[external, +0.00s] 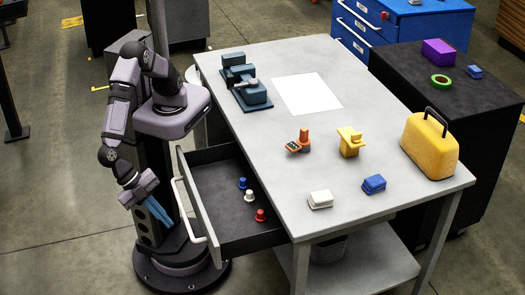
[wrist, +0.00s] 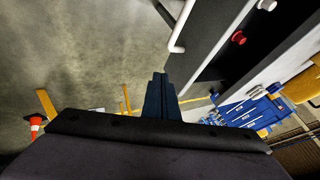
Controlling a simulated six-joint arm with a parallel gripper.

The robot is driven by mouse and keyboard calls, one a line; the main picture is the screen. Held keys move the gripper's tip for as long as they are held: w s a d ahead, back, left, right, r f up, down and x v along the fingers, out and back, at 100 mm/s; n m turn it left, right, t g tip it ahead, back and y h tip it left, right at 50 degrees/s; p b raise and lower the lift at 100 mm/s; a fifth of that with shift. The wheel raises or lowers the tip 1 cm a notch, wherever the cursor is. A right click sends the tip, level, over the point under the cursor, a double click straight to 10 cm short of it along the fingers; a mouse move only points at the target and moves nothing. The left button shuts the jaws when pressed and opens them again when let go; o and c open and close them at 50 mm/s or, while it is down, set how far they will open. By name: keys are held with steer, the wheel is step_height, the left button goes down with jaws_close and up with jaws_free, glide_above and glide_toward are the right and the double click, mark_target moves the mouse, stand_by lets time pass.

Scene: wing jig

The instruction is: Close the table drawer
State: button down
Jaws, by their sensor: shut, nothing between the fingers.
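The table drawer (external: 228,196) is pulled out from the left side of the grey table (external: 270,120). A white bar handle (external: 186,198) runs along its front; part of the handle also shows in the wrist view (wrist: 180,28). Small blue, white and red knob-like pieces stand in the drawer, the red one (external: 260,215) nearest the table's front corner. My gripper (external: 160,213), with blue fingers, is shut and empty. It hangs outside the drawer, left of the handle, and appears apart from it. In the wrist view the fingers (wrist: 158,92) are closed together beside the handle.
On the tabletop are a dark blue vise-like device (external: 247,85), a white sheet (external: 307,93), a yellow case (external: 430,145) and several small blocks. A blue cabinet (external: 385,22) and a black cabinet (external: 480,98) stand behind.

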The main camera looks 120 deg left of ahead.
mark_target(269, 237)
steer(key=shift+w+a+f, duration=0.15)
steer(key=shift+w+f, duration=1.1)
steer(key=shift+w, duration=0.75)
steer(key=shift+w+a+f, duration=0.1)
steer(key=shift+w+f, duration=1.1)
steer(key=shift+w, duration=0.8)
steer(key=shift+w+a+f, duration=0.15)
steer(key=shift+w+f, duration=1.1)
steer(key=shift+w, duration=0.75)
steer(key=shift+w+a+f+b, duration=0.1)
steer(key=shift+w+a+b, duration=0.2)
steer(key=shift+a, duration=0.05)
steer(key=w+a+b, duration=0.7)
steer(key=w+a, duration=0.6)
steer(key=shift+w, duration=0.1)
